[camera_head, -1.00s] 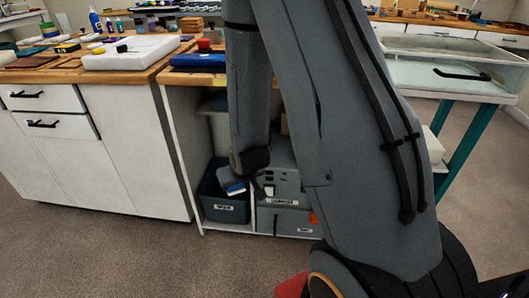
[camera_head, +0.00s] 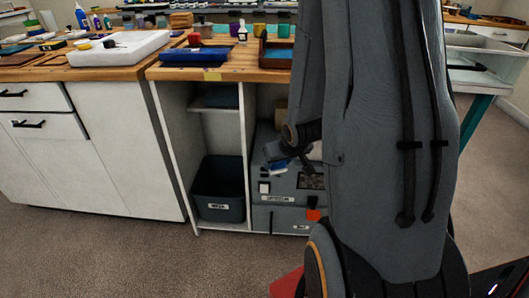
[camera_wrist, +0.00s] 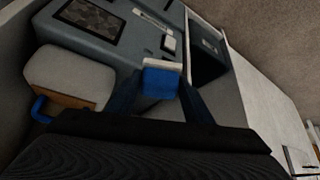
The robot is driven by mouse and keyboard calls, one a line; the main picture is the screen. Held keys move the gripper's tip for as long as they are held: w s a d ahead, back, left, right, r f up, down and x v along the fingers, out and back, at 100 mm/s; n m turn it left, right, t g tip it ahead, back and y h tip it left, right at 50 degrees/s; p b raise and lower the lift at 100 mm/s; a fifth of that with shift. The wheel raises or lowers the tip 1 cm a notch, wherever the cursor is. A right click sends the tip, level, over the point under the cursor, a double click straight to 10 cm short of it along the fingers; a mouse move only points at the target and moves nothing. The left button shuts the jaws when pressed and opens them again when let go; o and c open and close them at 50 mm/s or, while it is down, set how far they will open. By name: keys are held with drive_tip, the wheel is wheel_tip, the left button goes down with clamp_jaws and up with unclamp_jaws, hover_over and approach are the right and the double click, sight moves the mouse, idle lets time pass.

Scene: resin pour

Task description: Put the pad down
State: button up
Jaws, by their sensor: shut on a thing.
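The pad (camera_wrist: 160,83) is a small block, blue with a white upper edge. It is between the fingers of my gripper (camera_wrist: 158,95) in the wrist view, and the gripper is shut on it. In the head view the blue and white pad (camera_head: 279,168) shows small, under my dark gripper (camera_head: 284,160). Pad and gripper are in front of the right bay of the open cabinet, near a grey unit (camera_head: 310,196) with labels. My arm covers the right part of that bay. I cannot tell whether the pad touches anything below it.
A dark open bin (camera_head: 220,207) with a label stands in the cabinet's left bay. The wooden worktop (camera_head: 222,74) above holds a blue tray (camera_head: 195,55) and several pots. The wrist view shows a pale, rounded object (camera_wrist: 70,70) at left. Carpet in front is clear.

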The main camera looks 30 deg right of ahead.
drive_tip(key=w, duration=0.4)
drive_tip(key=w+d, duration=0.1)
drive_tip(key=w, duration=0.3)
drive_tip(key=w+d, duration=0.1)
drive_tip(key=w, duration=0.3)
drive_tip(key=shift+w+d, duration=0.2)
drive_tip(key=shift+w, duration=0.05)
drive_tip(key=shift+f+b, duration=0.95)
drive_tip(key=shift+f, duration=0.75)
drive_tip(key=shift+f, duration=0.1)
drive_tip(key=o, duration=0.9)
drive_tip(key=shift+o, duration=0.2)
